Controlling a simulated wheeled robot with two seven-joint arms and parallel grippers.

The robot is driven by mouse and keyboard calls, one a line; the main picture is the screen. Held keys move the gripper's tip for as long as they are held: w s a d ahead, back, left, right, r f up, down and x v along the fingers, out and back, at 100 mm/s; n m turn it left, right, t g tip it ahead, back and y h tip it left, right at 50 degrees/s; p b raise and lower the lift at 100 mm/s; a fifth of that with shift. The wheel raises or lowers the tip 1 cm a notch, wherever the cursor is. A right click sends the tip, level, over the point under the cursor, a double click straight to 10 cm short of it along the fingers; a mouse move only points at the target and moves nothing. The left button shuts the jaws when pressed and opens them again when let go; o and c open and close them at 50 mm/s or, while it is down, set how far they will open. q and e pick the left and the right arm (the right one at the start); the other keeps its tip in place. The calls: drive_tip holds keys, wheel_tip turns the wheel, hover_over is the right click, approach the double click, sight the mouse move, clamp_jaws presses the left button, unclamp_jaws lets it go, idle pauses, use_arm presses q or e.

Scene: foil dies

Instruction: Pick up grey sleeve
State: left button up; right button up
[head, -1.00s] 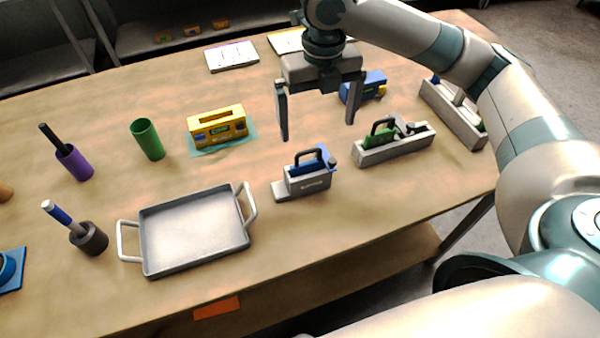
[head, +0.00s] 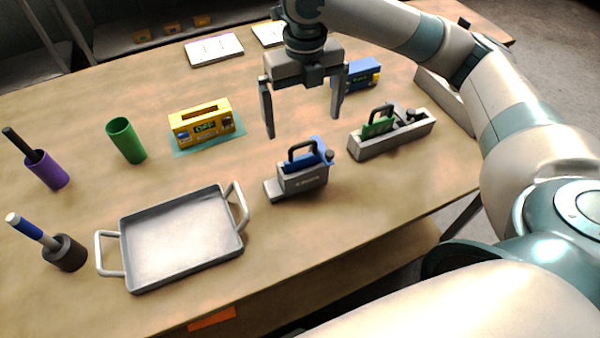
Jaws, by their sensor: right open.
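A short dark grey cylindrical sleeve (head: 67,254) stands at the front left of the table, with a blue-and-silver handled tool (head: 32,230) leaning out of it. A grey boxy holder (head: 302,182) stands right of the tray, with a blue piece (head: 320,158) and a dark handle on top. I cannot tell for certain which of these two is the grey sleeve. My right gripper (head: 303,124) is open and empty, its fingers pointing down above and behind the grey holder, apart from it. My left gripper is not in view.
A grey tray (head: 128,262) with two handles lies at the front. Behind it stand a purple sleeve (head: 48,172) with a dark tool, a green cup (head: 126,141) and a yellow box (head: 201,121). A long grey holder (head: 392,138) and a blue box (head: 356,76) are at right.

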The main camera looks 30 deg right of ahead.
sight(303, 157)
wheel_tip(303, 157, down, 12)
drive_tip(key=p, duration=0.3)
drive_tip(key=shift+w+f, duration=0.1)
drive_tip(key=shift+f, duration=0.05)
idle(0.4)
drive_tip(key=shift+w+f+p, duration=0.1)
drive_tip(key=shift+f+p, duration=0.35)
drive_tip(key=shift+f, duration=0.05)
drive_tip(key=f, duration=0.1)
drive_tip(key=f+p, duration=0.1)
drive_tip(key=f, duration=0.1)
drive_tip(key=shift+w+d, duration=0.15)
drive_tip(key=shift+w, duration=0.1)
drive_tip(key=shift+f+p, duration=0.3)
drive_tip(key=shift+f, duration=0.3)
drive_tip(key=shift+w, duration=0.1)
drive_tip(key=c, duration=0.9)
drive_tip(key=shift+r, duration=0.2)
